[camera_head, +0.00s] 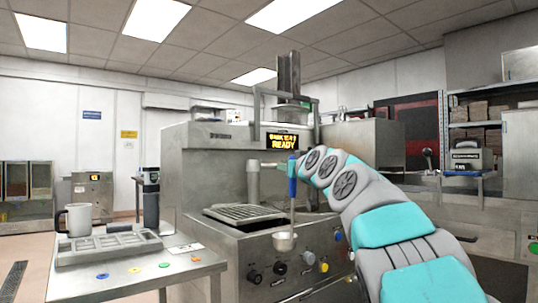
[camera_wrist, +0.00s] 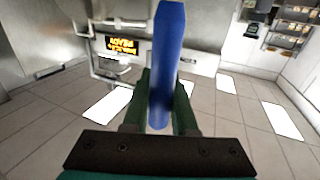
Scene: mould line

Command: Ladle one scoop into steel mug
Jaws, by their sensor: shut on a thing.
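The ladle has a blue handle (camera_head: 292,178), a thin shaft and a small steel bowl (camera_head: 284,242). It hangs nearly upright with the bowl down, in front of the machine's knob panel. My gripper (camera_wrist: 160,88) is shut on the blue handle, which crosses between its green fingers in the wrist view. The bowl is out of the wrist view, and I cannot tell whether it holds anything. The steel mug (camera_head: 79,219) stands upright on the steel side table at the left, well apart from the ladle. Its inside is hidden.
The machine (camera_head: 215,165) has a lit READY display (camera_head: 283,141) and a slatted tray (camera_head: 243,213) on top. The side table (camera_head: 130,275) also carries a compartmented mould tray (camera_head: 108,246) and coloured buttons. A dark upright device (camera_head: 151,205) stands behind it.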

